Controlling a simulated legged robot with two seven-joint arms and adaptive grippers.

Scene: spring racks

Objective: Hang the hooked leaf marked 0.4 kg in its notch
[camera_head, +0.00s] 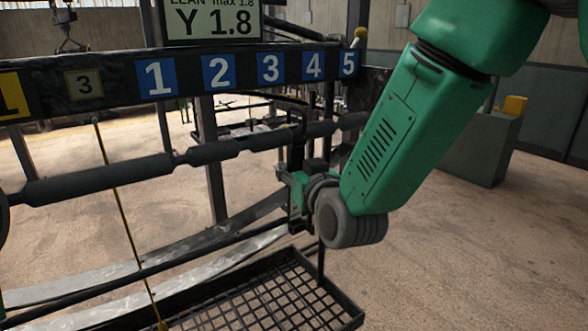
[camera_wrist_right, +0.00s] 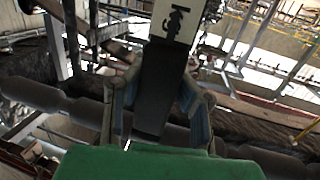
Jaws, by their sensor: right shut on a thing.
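My right gripper (camera_head: 296,192) is at the end of the green arm, in front of the rack below the number plates 3 and 4. In the right wrist view its two fingers (camera_wrist_right: 158,112) are shut on a dark flat leaf (camera_wrist_right: 160,85), one on each side. A white label with a black symbol (camera_wrist_right: 176,20) sits at its upper end. I cannot read 0.4 kg on it, and its hook is not clear. The rack's beam (camera_head: 120,83) carries blue plates 1 to 5; its notches are not clear.
A dark thick bar (camera_head: 95,180) runs across the rack behind my gripper. A black mesh tray (camera_head: 345,312) lies below. A thin yellow-black rod (camera_head: 122,215) hangs at left. A sign reading Y 1.8 (camera_head: 213,22) stands above the beam. Open floor (camera_head: 480,250) lies at right.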

